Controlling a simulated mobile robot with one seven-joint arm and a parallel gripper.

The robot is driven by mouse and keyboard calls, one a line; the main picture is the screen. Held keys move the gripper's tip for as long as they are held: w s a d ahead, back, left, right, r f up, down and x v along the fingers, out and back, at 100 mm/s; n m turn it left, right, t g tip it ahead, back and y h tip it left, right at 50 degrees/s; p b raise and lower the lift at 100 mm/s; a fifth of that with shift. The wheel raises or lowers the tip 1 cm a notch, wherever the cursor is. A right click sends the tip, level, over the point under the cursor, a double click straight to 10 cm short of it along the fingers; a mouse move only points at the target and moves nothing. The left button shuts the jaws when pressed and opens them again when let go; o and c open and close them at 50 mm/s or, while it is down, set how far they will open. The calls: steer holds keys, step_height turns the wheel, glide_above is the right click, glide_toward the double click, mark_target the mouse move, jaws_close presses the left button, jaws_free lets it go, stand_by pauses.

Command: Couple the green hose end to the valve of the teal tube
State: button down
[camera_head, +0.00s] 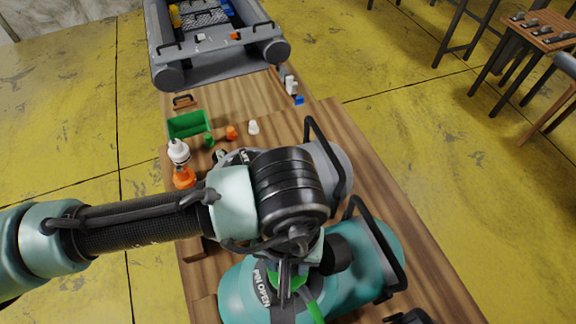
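The teal tube (378,248) lies on the wooden table at the bottom, with a black handle and a dark patch marked "PIN OPEN". My gripper (286,286) points down over this patch, at the tube's near left part. It appears shut on the green hose end (299,283), whose green shows on both sides of the dark fingers. The green hose (316,311) runs from there down to the right, over the teal tube. The valve is hidden under my gripper, so I cannot tell whether the hose end is on it or just above it.
A grey tube (341,168) lies behind my wrist. A green bin (188,124), a white-capped bottle (178,152), an orange bottle (184,176) and small fittings stand at the table's left. A grey inflatable boat (215,66) is at the far end.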

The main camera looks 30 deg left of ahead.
steer(key=shift+f, duration=0.1)
steer(key=shift+f, duration=0.35)
steer(key=shift+f+b, duration=0.8)
steer(key=shift+b, duration=0.1)
stand_by(0.7)
stand_by(0.4)
steer(key=m, duration=0.4)
stand_by(0.3)
steer(key=shift+a+m, duration=0.1)
steer(key=shift+m, duration=2)
